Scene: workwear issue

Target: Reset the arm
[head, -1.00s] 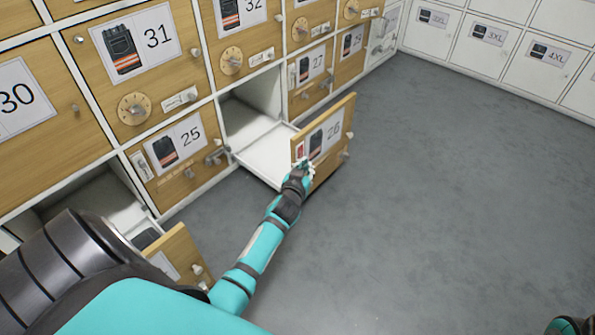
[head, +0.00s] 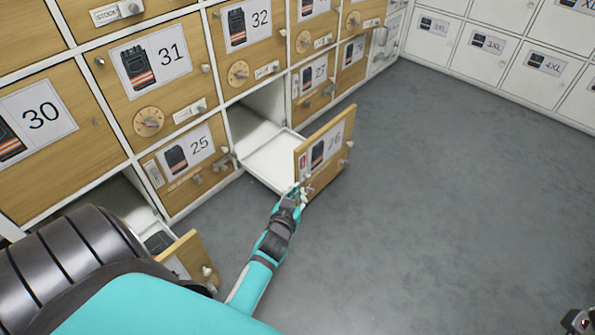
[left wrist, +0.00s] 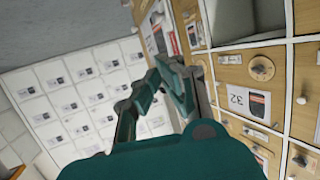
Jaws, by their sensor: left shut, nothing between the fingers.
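My left arm reaches in from the lower left of the head view. Its gripper (head: 297,194) is beside the lower near corner of the open drawer 26 (head: 325,150). The fingers are shut with nothing held; I cannot tell whether they touch the drawer front. In the left wrist view, the teal fingers (left wrist: 165,80) sit in front of the locker wall. Drawer 26 is pulled out and its white inside (head: 272,160) looks empty. Something of my right arm (head: 578,320) shows at the lower right corner, but its fingers are not in view.
A second drawer (head: 185,262) stands open at the lower left, with a dark garment inside, close to my arm. Closed wooden lockers such as 25 (head: 187,155) and 31 (head: 150,62) line the left. White lockers (head: 490,43) stand at the back. The grey floor (head: 430,200) is clear.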

